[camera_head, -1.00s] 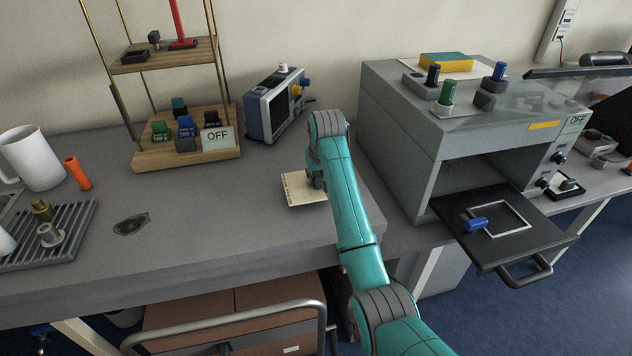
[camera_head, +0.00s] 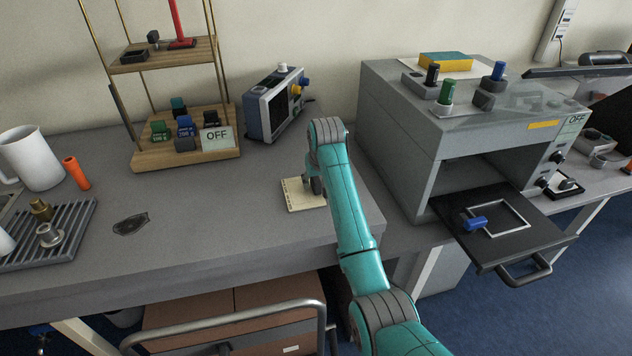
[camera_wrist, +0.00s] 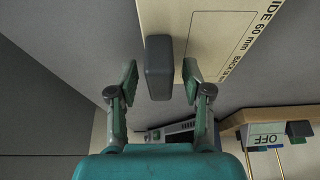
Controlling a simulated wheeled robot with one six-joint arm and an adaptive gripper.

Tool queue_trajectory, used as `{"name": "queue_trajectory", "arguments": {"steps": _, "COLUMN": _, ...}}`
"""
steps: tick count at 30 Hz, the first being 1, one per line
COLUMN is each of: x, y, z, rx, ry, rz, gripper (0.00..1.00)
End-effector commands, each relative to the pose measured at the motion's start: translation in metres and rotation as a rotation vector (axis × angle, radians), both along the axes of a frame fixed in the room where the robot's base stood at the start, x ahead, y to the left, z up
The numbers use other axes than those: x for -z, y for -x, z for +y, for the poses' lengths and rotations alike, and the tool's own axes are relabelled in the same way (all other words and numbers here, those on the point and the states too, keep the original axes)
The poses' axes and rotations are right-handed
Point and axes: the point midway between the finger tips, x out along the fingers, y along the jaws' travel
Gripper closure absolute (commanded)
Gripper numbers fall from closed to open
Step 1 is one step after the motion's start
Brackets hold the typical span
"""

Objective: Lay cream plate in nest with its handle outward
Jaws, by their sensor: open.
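The cream plate (camera_head: 299,197) lies flat on the grey bench, partly hidden by my arm in the head view. In the wrist view the plate (camera_wrist: 208,38) shows black printed lines and lettering, and a dark grey block-shaped handle (camera_wrist: 159,68) stands at its edge. My gripper (camera_wrist: 160,82) is open, with one finger on each side of the handle and a gap on both sides. In the head view my gripper (camera_head: 315,186) is small and partly hidden. A pale square frame (camera_head: 520,214), which looks like the nest, lies on the dark pulled-out tray, with a blue knob at its left side.
The grey oven-like box (camera_head: 405,150) stands right of my arm, its dark tray (camera_head: 540,240) jutting out over the floor. A blue-grey instrument (camera_head: 268,108) and a wooden shelf stand (camera_head: 185,155) are behind. The bench left of the plate is mostly clear.

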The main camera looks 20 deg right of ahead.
Motion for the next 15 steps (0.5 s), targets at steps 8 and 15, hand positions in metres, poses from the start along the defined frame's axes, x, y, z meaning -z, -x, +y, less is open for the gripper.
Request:
{"name": "queue_trajectory", "arguments": {"steps": 8, "x": -0.043, "y": 0.017, "z": 0.000, "rx": 0.000, "ry": 0.000, "rz": -0.005, "gripper": 0.51}}
{"name": "queue_trajectory", "arguments": {"steps": 15, "x": -0.084, "y": 0.034, "z": -0.001, "rx": 0.000, "ry": 0.000, "rz": -0.002, "gripper": 0.51}}
